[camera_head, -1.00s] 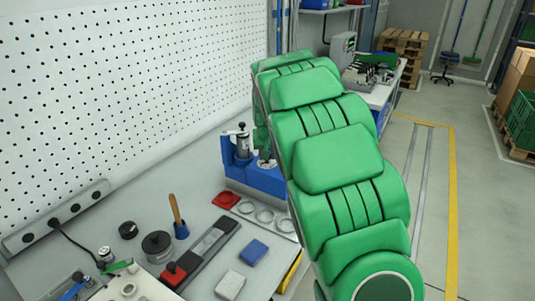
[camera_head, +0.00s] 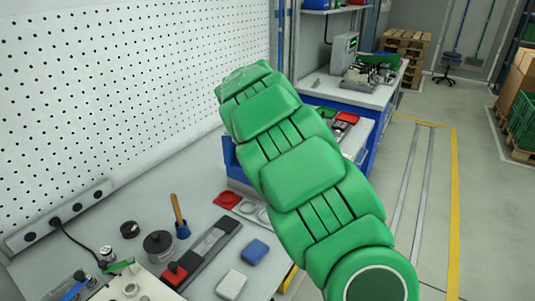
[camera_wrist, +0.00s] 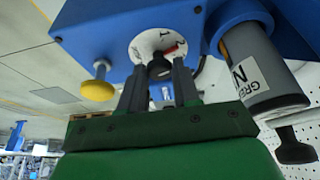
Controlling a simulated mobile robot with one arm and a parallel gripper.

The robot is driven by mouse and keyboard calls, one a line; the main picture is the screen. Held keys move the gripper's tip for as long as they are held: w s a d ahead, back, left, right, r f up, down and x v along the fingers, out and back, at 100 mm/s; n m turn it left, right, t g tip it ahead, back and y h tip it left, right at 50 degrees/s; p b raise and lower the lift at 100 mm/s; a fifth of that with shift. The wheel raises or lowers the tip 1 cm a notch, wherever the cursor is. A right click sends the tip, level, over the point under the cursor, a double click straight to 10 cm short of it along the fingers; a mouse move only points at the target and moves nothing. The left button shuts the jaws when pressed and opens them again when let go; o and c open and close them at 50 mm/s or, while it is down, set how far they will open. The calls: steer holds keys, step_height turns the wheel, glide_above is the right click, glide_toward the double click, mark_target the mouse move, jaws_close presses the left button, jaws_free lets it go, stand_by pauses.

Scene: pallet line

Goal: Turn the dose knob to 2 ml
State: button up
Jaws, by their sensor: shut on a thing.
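The blue dosing device (camera_head: 231,158) stands on the bench in the head view, mostly hidden behind my green arm. In the wrist view its blue body (camera_wrist: 105,42) fills the top. A white dial (camera_wrist: 143,45) with the figures 1 and 2 sits on it. The black dose knob (camera_wrist: 159,69) is at the dial's middle, with a red pointer (camera_wrist: 171,49) lying close to the 2; I cannot tell if it is exactly on it. My gripper (camera_wrist: 158,82) is shut on the knob, one finger on each side. The head view hides my gripper.
Beside the dial are a yellow-tipped knob (camera_wrist: 97,89) and a grey labelled cylinder (camera_wrist: 262,82). On the bench are a red dish (camera_head: 227,199), a blue block (camera_head: 255,251), a white block (camera_head: 230,284) and a wooden-handled tool (camera_head: 178,212). A pegboard wall (camera_head: 130,80) bounds the left.

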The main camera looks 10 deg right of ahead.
stand_by(0.4)
steer(key=o, duration=1.1)
steer(key=shift+c, duration=0.2)
steer(key=shift+r, duration=0.15)
steer(key=v, duration=0.7)
steer(key=shift+a+r, duration=0.15)
steer(key=shift+r, duration=0.05)
steer(key=shift+s, duration=0.1)
